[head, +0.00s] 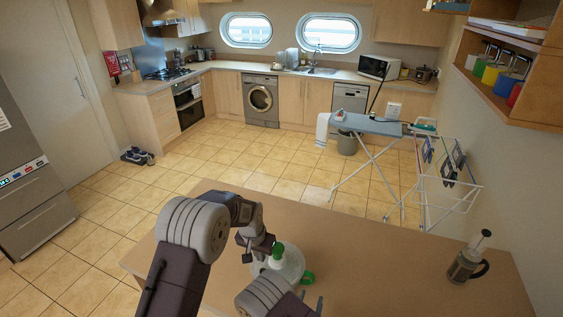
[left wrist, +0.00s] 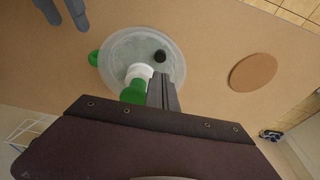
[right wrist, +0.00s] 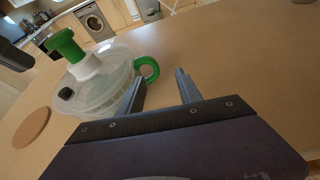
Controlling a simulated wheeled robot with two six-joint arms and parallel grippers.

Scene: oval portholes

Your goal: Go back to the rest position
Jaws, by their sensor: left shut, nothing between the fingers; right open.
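My left gripper (left wrist: 162,92) is shut with nothing in it. In the left wrist view its fingers are in front of a clear round container with a green and white top and a green handle (left wrist: 95,58). My right gripper (right wrist: 160,88) is open and empty, to the right of that container (right wrist: 105,88) in the right wrist view. In the head view the container (head: 292,262) stands on the table between my two arms, partly hidden by them. Whether the left fingers touch it, I cannot tell.
The wooden table (head: 400,260) has free room to the right, up to a French press (head: 466,262). A round brown disc (left wrist: 253,72) lies near the container. Beyond the table stand an ironing board (head: 370,124) and a drying rack (head: 450,190).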

